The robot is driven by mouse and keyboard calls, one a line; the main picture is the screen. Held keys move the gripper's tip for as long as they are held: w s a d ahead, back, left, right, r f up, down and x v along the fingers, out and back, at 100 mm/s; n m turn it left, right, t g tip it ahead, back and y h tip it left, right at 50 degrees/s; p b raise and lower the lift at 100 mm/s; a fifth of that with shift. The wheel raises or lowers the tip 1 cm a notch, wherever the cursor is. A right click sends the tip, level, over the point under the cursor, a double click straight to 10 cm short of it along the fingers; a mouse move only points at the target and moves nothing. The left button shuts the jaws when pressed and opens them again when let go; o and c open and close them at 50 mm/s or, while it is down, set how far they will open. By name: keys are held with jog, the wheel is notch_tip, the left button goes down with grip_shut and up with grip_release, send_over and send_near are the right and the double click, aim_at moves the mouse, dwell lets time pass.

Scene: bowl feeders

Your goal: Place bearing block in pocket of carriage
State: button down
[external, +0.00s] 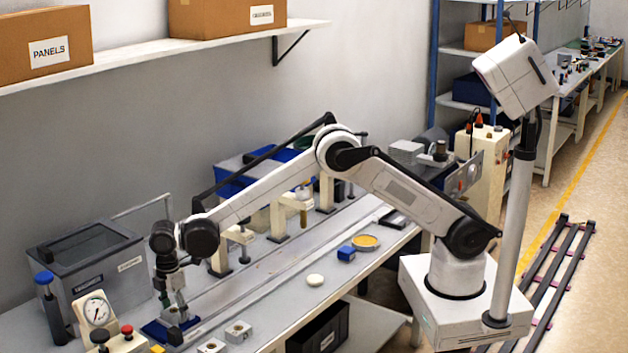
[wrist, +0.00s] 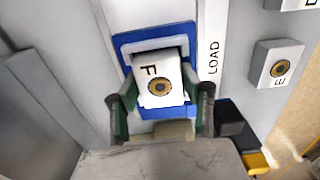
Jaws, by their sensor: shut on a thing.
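A pale block with a letter F and a brass-ringed bore, the bearing block (wrist: 160,82), sits between the two fingers of my gripper (wrist: 160,95) in the wrist view. My gripper is shut on its sides. The blue-framed carriage (wrist: 152,38) lies under and around the block in that view, beside the word LOAD. The block looks slightly turned relative to the frame. I cannot tell whether it is above the pocket or inside it. In the external view my gripper (external: 176,308) points down over the blue carriage (external: 156,328); the held block is hard to make out there.
A block marked E (wrist: 276,66) stands right of the carriage, and part of another shows above it. A dark and yellow item (wrist: 240,140) lies close to the right finger. A dial gauge (external: 97,311) and a grey bin (external: 92,260) stand left of the arm.

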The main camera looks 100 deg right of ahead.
jog(key=shift+f, duration=0.15)
jog(key=c, duration=1)
grip_release()
jog(key=shift+c, duration=0.2)
